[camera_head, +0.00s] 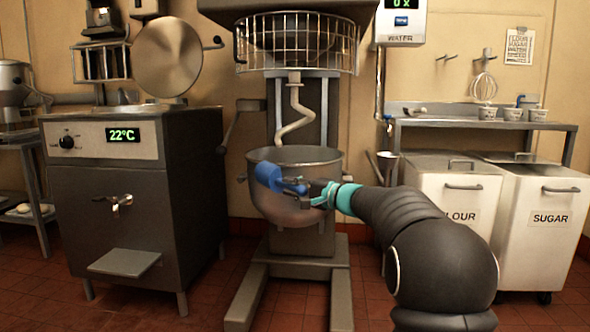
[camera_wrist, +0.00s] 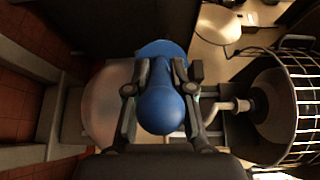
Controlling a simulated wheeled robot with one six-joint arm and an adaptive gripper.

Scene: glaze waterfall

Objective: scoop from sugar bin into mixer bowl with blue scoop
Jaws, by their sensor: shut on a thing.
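The blue scoop (camera_head: 268,176) is at the mixer bowl, over its front left rim in the head view. My gripper (camera_head: 308,188) is shut on the scoop. In the wrist view my gripper (camera_wrist: 160,90) has a finger on each side of the blue scoop (camera_wrist: 162,108). The steel mixer bowl (camera_head: 290,156) stands below the dough hook, and its near wall is partly behind the scoop and my gripper. The scoop's contents cannot be made out. The white sugar bin (camera_head: 540,228) stands at the far right, labelled SUGAR.
The white flour bin (camera_head: 455,200) stands left of the sugar bin. The dough hook (camera_head: 295,112) and wire guard (camera_head: 297,45) are above the bowl. A steel cabinet (camera_head: 130,200) with a tap stands to the left.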

